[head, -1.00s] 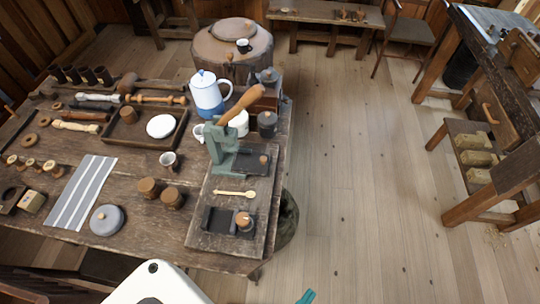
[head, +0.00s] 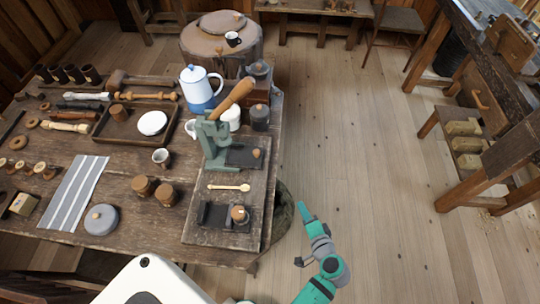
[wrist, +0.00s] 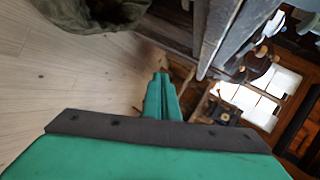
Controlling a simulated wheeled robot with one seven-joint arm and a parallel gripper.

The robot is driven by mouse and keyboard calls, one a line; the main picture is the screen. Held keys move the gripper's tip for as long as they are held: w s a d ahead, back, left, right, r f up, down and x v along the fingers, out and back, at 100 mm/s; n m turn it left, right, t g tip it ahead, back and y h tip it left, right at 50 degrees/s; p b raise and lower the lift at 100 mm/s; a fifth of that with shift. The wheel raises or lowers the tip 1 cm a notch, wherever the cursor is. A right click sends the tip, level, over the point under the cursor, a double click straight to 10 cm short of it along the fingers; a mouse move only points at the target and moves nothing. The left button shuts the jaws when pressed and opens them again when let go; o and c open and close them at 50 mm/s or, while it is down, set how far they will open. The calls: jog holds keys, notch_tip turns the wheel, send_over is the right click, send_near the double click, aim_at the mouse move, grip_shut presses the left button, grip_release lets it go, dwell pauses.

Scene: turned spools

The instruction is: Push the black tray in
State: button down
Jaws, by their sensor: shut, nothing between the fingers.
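A second dark tray-like piece (head: 216,213) with a round wooden knob (head: 239,213) lies nearer on the same worn board. I cannot tell from here how far either one slides. My gripper (head: 302,208) is to the right of the table, over the floor side, apart from both pieces. In the wrist view my gripper's teal fingers (wrist: 161,88) are together and hold nothing.
Wooden cups (head: 144,185), a mug and a blue-white pot (head: 200,86) stand to the left. A sack (head: 285,212) hangs or stands by the table's right edge.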

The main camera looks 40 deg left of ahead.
jog(key=w+a+r+n+g+y, duration=0.2)
jog(key=w+r+n+g+y, duration=0.1)
jog(key=r, duration=0.5)
jog(key=w+a+r+n+g+y, duration=0.2)
jog(key=w+a+r+g+y, duration=0.15)
jog(key=r, duration=0.35)
jog(key=a, duration=0.3)
jog(key=s+a, duration=0.1)
jog(key=a, duration=0.3)
jog(key=s+a+f, duration=0.1)
jog(key=a, duration=0.3)
jog(key=shift+a, duration=0.2)
jog(key=shift+s+a+f, duration=0.1)
jog(key=shift+s+a, duration=0.2)
jog(key=shift+a, duration=0.1)
